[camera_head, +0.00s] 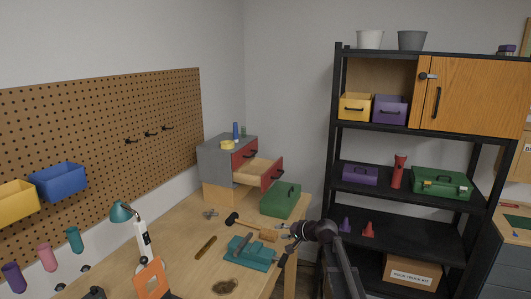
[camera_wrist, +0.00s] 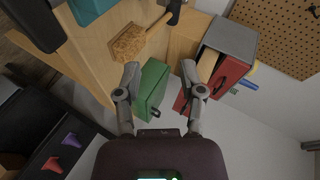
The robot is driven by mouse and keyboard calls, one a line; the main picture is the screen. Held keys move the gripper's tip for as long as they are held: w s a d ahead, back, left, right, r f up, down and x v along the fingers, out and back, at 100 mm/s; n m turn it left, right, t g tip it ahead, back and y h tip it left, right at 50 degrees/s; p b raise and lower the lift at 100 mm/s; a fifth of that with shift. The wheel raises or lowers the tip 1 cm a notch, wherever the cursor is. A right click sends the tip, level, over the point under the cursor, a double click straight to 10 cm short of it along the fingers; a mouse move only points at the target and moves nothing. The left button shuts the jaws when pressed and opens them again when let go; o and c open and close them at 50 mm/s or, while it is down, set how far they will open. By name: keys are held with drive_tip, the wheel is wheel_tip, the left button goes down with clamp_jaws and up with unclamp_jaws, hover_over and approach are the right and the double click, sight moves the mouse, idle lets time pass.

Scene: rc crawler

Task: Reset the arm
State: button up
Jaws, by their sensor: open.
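My gripper (camera_wrist: 161,77) is open and empty in the wrist view, its two fingers spread apart. In the head view my gripper (camera_head: 287,237) is at the right edge of the workbench (camera_head: 188,272), below the green box. The green box (camera_wrist: 151,90) shows between and beyond the fingers in the wrist view. It also stands on the bench in the head view (camera_head: 281,201). I cannot tell how far the fingertips are from it.
A grey drawer cabinet (camera_head: 215,163) has an open drawer (camera_head: 258,172). A mallet (camera_head: 262,233), a teal vise (camera_head: 249,254) and a lamp (camera_head: 122,213) occupy the bench. A black shelf (camera_head: 402,190) stands right, holding a red flashlight (camera_head: 399,171) and a green toolbox (camera_head: 440,184).

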drive_tip(key=s+d+f+n+g+h, duration=0.1)
drive_tip(key=s+d+f+g+h, duration=0.1)
drive_tip(key=s, duration=0.7)
drive_tip(key=s+d+f+n+g+h, duration=0.2)
drive_tip(key=s+d+f+g+h, duration=0.1)
drive_tip(key=s, duration=0.7)
drive_tip(key=s+d+f+n+g+h, duration=0.2)
drive_tip(key=s+d+f+g+h, duration=0.1)
drive_tip(key=s, duration=0.7)
wheel_tip(320, 180, down, 2)
drive_tip(key=d+h, duration=0.1)
drive_tip(key=d, duration=0.2)
drive_tip(key=shift+s+f+h, duration=0.15)
drive_tip(key=shift+s+h, duration=0.05)
drive_tip(key=shift+h, duration=0.2)
